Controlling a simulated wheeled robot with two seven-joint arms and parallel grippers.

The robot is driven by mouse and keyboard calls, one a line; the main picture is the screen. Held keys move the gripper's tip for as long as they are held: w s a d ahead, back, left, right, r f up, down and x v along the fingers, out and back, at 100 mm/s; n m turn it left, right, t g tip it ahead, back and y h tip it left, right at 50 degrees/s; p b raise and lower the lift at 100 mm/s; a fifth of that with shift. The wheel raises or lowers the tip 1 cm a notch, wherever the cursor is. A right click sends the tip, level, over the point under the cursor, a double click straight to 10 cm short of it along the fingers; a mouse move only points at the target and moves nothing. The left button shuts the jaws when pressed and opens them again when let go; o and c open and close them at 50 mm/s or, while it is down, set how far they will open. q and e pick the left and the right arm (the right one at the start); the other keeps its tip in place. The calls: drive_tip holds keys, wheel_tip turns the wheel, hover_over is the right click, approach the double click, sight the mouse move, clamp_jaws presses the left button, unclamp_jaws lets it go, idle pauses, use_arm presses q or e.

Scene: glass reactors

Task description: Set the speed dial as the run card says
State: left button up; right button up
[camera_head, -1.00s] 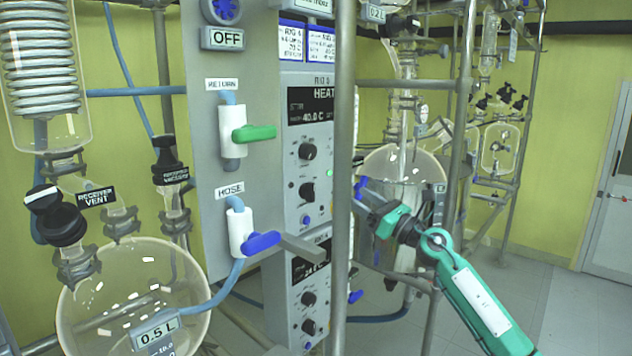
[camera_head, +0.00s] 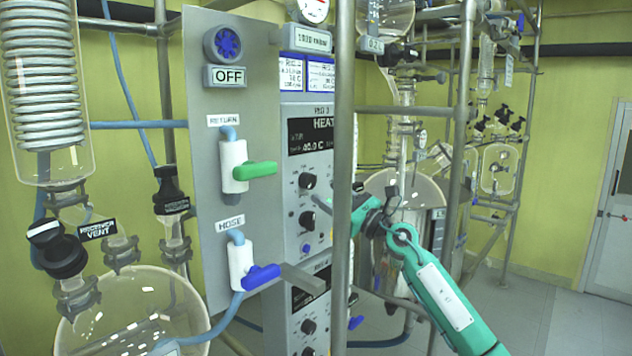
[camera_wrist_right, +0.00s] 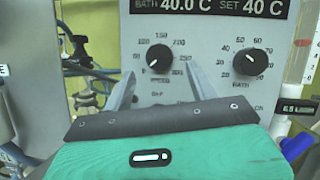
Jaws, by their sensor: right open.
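The speed dial (camera_wrist_right: 159,58) appears to be the black knob with the scale running up to 300; its white mark points to the lower left. It sits beyond and between the fingertips of my right gripper (camera_wrist_right: 161,88), which is open and empty. I see no contact. In the head view the right gripper's fingers (camera_head: 322,203) reach past the steel pole to the control panel. Two run cards (camera_head: 291,74) (camera_head: 321,76) with blue edges hang above the panel; their lettering is too small to read surely. My left gripper is not in view.
The display (camera_wrist_right: 210,7) reads bath 40.0 C, set 40 C. A steel pole (camera_head: 345,120) stands before the panel. Green (camera_head: 255,170) and blue (camera_head: 262,277) valve handles stick out at the left.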

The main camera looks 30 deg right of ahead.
sight(312, 183)
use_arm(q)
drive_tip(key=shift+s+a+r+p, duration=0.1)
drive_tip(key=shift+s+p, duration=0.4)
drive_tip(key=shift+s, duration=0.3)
use_arm(e)
drive_tip(key=shift+x, duration=2.4)
drive_tip(key=shift+c, duration=0.4)
